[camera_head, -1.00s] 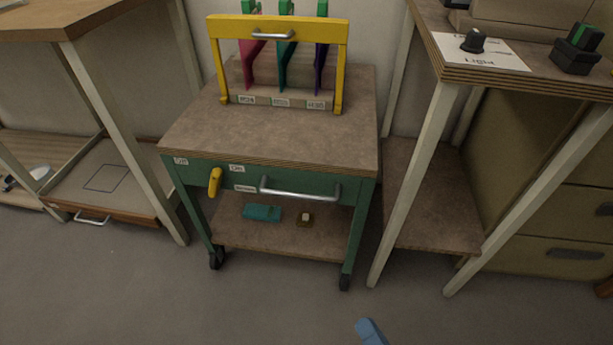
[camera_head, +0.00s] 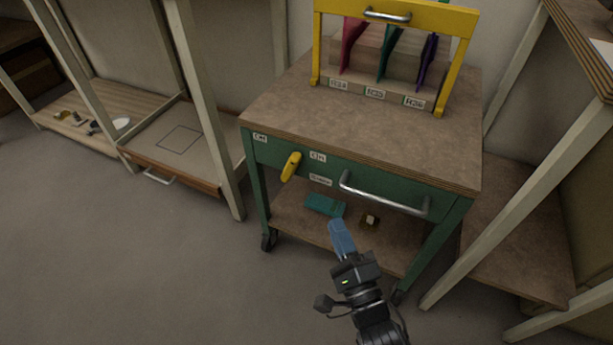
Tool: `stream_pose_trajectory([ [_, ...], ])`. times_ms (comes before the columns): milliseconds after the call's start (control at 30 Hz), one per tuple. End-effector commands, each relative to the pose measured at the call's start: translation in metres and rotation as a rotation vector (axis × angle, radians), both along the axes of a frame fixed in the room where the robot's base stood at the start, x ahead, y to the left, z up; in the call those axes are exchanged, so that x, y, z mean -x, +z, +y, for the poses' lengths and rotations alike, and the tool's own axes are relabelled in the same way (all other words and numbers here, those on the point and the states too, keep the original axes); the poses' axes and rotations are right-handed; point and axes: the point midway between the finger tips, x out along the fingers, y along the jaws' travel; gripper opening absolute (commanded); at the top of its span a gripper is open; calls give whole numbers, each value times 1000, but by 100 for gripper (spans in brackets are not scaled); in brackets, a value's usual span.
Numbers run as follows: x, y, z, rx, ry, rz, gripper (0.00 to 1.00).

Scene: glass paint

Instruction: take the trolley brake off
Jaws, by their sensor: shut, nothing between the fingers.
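The trolley (camera_head: 350,118) is green with a brown top and stands on dark castors. A yellow brake lever (camera_head: 290,167) sits on its front panel at the left, its lower end tilted slightly to the left. Small labels (camera_head: 318,157) sit near the lever, too small to read surely. My gripper (camera_head: 338,228) has blue fingers and is shut and empty. In the picture it lies below and right of the lever, over the front of the lower shelf, apart from the lever.
A silver handle (camera_head: 384,196) crosses the trolley's front, right of the lever. A yellow frame (camera_head: 470,60) with coloured dividers stands on top. A teal item (camera_head: 325,206) and a small brown item (camera_head: 369,221) lie on the lower shelf. Floor is clear at front left.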

Motion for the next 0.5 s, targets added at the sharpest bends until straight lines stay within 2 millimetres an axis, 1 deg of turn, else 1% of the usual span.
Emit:
stream_pose_trajectory([
  [300, -1, 0, 1, 1, -1, 0, 0],
  [367, -5, 1, 2, 1, -1, 0, 0],
  [500, -21, 4, 9, 1, -1, -2, 0],
])
